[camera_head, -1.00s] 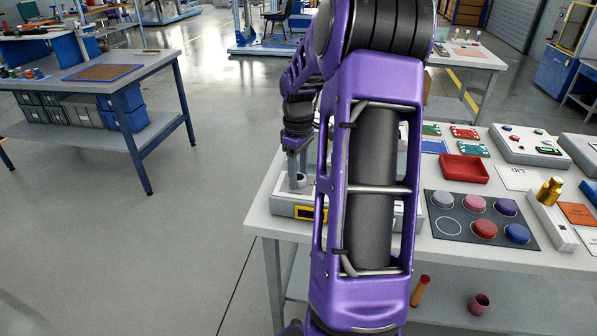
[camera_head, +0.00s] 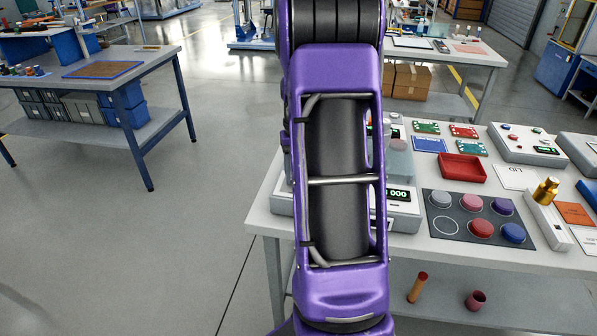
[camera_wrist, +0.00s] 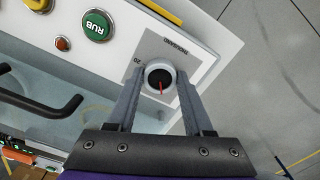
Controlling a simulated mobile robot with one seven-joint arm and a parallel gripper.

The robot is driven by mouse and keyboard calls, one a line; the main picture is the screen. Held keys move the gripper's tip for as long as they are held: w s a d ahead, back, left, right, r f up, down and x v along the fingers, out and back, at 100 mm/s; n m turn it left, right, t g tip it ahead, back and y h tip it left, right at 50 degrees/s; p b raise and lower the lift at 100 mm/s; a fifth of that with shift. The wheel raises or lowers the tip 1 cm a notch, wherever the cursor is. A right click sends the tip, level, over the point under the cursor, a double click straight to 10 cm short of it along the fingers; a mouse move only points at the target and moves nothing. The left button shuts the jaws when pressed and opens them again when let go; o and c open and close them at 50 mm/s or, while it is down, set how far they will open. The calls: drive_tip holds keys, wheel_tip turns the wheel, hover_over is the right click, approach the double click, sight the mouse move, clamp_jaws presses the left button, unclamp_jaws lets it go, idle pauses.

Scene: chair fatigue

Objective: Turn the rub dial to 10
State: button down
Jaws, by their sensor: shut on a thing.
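The plate's printing includes "THOUSAND" and "20". My gripper (camera_wrist: 160,78) has one finger on each side of the dial and is shut on it. The pointer points toward my palm; the exact setting is not readable. A green RUB button (camera_wrist: 97,26) is on the same panel. In the head view the white machine (camera_head: 405,218) is partly behind my arm, which hides the dial and gripper.
Beside the RUB button are a small orange-red button (camera_wrist: 62,43) and a yellow part. A dark bar handle (camera_wrist: 60,108) lies left of my fingers. On the bench stand a red tray (camera_head: 463,168) and a dark mat (camera_head: 462,232) with several coloured discs.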

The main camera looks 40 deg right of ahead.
drive_tip(key=shift+m, duration=0.6)
drive_tip(key=shift+c, duration=1.5)
unclamp_jaws()
drive_tip(key=shift+r, duration=0.1)
wheel_tip(320, 180, up, 17)
drive_tip(key=p, duration=0.2)
drive_tip(key=shift+r, duration=0.15)
